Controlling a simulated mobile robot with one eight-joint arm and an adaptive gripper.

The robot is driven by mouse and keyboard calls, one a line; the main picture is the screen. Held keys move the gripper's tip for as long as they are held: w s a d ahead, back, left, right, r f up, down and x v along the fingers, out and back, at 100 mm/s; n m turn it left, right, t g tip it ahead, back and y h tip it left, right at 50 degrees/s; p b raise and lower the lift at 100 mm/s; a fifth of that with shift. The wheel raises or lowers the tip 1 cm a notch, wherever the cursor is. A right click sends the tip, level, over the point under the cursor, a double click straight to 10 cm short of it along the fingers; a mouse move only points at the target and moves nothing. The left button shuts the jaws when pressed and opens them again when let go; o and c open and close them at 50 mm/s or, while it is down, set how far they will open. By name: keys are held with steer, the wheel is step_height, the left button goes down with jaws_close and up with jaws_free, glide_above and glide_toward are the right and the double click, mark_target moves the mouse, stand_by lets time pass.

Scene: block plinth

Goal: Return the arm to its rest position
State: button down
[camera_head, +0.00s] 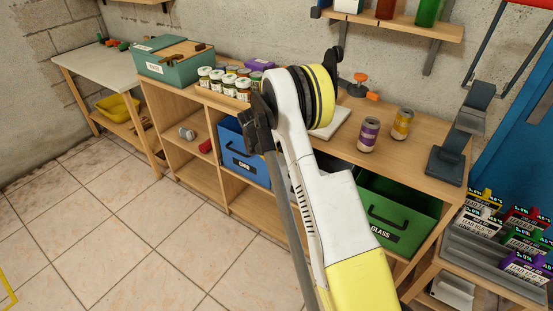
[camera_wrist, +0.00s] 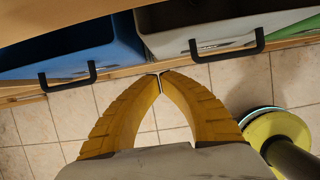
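My gripper (camera_wrist: 158,76) shows in the wrist view as two yellow ribbed fingers. Their tips meet and nothing is held between them. The fingers point toward the fronts of the bins, with floor tiles showing around and between them. In the head view my white and yellow arm rises from the bottom and bends at a black and yellow joint above the bench. My gripper cannot be made out there.
Below are a blue bin (camera_head: 236,150), a green bin (camera_head: 398,218) and a grey bin (camera_wrist: 195,32). Tiled floor (camera_head: 130,235) at left is clear.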

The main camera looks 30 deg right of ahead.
steer(key=w+p+v, duration=0.1)
steer(key=p+v, duration=0.1)
steer(key=v, duration=0.4)
steer(key=shift+s, duration=0.35)
steer(key=shift+a+r, duration=0.15)
steer(key=shift+a, duration=0.05)
steer(key=s+a+r+m+t, duration=0.1)
steer(key=s+a+r+m, duration=0.25)
steer(key=r, duration=0.35)
steer(key=s+a+r+m+t+y, duration=0.1)
steer(key=s+a+r+m, duration=0.25)
steer(key=a+r, duration=0.2)
steer(key=s+a+r+m, duration=0.2)
steer(key=s+a+r, duration=0.15)
steer(key=r, duration=0.35)
steer(key=s+a+r+m+t+y, duration=0.1)
steer(key=s+a+m, duration=0.4)
steer(key=s, duration=0.6)
steer(key=s+a+r+m+t+y, duration=0.2)
steer(key=s+a+m, duration=0.4)
steer(key=s, duration=0.5)
steer(key=shift+m, duration=1.2)
steer(key=shift+a+r, duration=0.1)
